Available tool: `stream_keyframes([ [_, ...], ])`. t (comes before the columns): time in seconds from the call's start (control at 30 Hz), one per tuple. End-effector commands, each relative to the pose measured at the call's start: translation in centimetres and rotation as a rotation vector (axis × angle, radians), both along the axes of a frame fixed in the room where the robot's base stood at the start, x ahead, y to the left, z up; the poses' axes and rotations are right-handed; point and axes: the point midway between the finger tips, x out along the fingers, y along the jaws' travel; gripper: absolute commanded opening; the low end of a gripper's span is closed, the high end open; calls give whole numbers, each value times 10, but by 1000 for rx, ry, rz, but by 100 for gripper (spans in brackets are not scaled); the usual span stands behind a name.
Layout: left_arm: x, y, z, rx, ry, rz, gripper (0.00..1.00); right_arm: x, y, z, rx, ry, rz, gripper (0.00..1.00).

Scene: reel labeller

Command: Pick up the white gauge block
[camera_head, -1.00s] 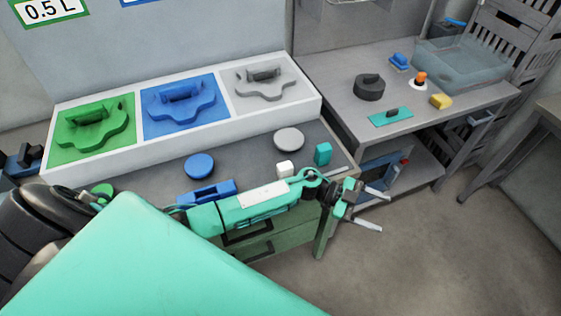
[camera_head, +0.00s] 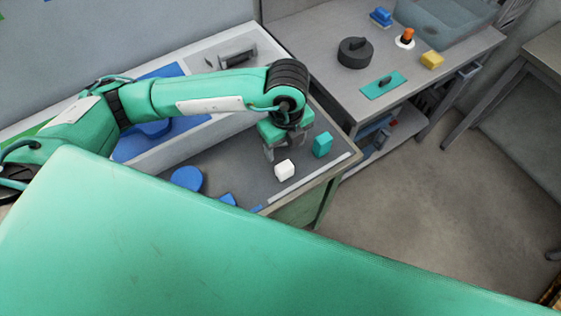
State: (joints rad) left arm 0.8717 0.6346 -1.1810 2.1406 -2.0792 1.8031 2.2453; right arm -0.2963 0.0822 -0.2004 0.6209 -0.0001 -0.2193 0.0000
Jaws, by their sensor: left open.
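The white gauge block (camera_head: 285,170) is a small white cube on the grey bench top (camera_head: 232,169), near its right end. My left gripper (camera_head: 284,152) points down just behind the white block, with its arm reaching in from the left. It is open, and its fingers are partly hidden under the wrist. I see nothing between them. A teal block (camera_head: 322,144) stands just right of the white block. My right gripper is not in view.
A blue disc (camera_head: 187,179) lies left of the white block. A white-framed tray (camera_head: 180,146) runs along the back. The right-hand table holds a black round weight (camera_head: 355,51), a teal plate (camera_head: 384,84) and a yellow block (camera_head: 431,60). My green body covers the front.

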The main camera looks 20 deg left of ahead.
Motion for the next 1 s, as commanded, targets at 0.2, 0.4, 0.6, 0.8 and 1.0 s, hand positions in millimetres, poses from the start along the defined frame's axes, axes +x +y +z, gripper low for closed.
stream_keyframes([
  [0.2, -1, 0, -42, 1, 6, 0, 66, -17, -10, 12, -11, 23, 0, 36],
  [0.4, 0, 0, -64, -3, 5, -2, 66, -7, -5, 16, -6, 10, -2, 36],
  [0.6, 1, 1, -78, -1, 6, -1, 66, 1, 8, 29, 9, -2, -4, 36],
  [0.8, 3, 1, -107, -2, 7, -1, 66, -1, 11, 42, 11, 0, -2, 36],
  [1.0, 3, 1, -119, -4, 4, -3, 66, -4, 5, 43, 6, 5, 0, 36],
])
